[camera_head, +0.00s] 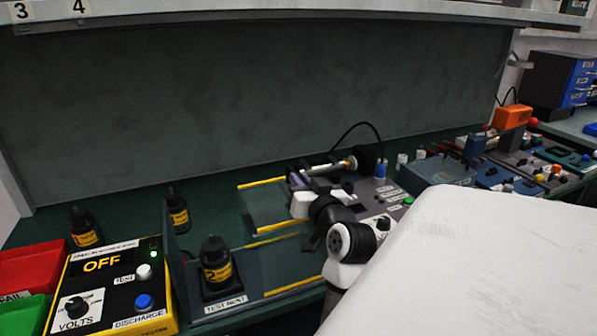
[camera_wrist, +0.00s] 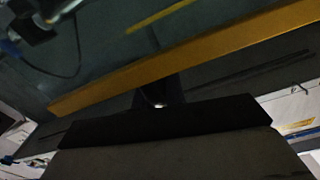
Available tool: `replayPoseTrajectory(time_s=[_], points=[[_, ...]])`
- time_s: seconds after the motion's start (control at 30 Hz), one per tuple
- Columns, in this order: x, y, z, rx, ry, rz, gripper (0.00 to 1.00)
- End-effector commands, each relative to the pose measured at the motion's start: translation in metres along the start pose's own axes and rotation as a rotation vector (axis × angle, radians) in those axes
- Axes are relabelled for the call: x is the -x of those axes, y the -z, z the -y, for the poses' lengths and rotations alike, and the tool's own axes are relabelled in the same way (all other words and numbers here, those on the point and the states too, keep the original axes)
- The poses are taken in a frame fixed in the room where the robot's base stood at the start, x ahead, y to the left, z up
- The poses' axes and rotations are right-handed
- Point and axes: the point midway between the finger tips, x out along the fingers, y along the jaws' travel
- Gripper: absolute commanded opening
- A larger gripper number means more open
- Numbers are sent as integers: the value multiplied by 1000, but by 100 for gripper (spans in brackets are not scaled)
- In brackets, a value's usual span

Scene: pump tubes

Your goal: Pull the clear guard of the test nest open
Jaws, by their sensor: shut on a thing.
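The test nest (camera_head: 225,301), labelled on its front, holds an upright black part with a yellow label (camera_head: 217,268). The clear guard shows as see-through panels with yellow edges (camera_head: 278,238) to the right of that part. In the wrist view a broad yellow-orange guard edge (camera_wrist: 205,55) crosses the picture, with clear panel beyond it. My gripper (camera_wrist: 162,100) is shut on a small dark piece below this edge, which looks like the guard's handle. The dark gripper body hides most of the grip. In the head view my wrist is over the guard's right side and the fingertips cannot be made out.
A yellow tester box (camera_head: 115,290) reading OFF stands left of the nest, beside red (camera_head: 30,268) and green bins. Two more black labelled parts (camera_head: 178,210) stand behind. A grey fixture with knobs (camera_head: 380,200) and a blue-grey box (camera_head: 437,172) crowd the right side.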

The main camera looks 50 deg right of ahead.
Motion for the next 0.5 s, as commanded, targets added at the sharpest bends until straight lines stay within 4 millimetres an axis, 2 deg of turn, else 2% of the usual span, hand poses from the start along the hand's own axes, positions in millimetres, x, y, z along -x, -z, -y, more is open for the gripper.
replayPoseTrajectory(time_s=[0.03,0.07,0.2,0.5], points=[[0,1,1,0,0,-2,0],[0,1,1,0,0,-2,15],[0,1,1,0,0,-1,33],[2,0,0,0,0,0,33]])
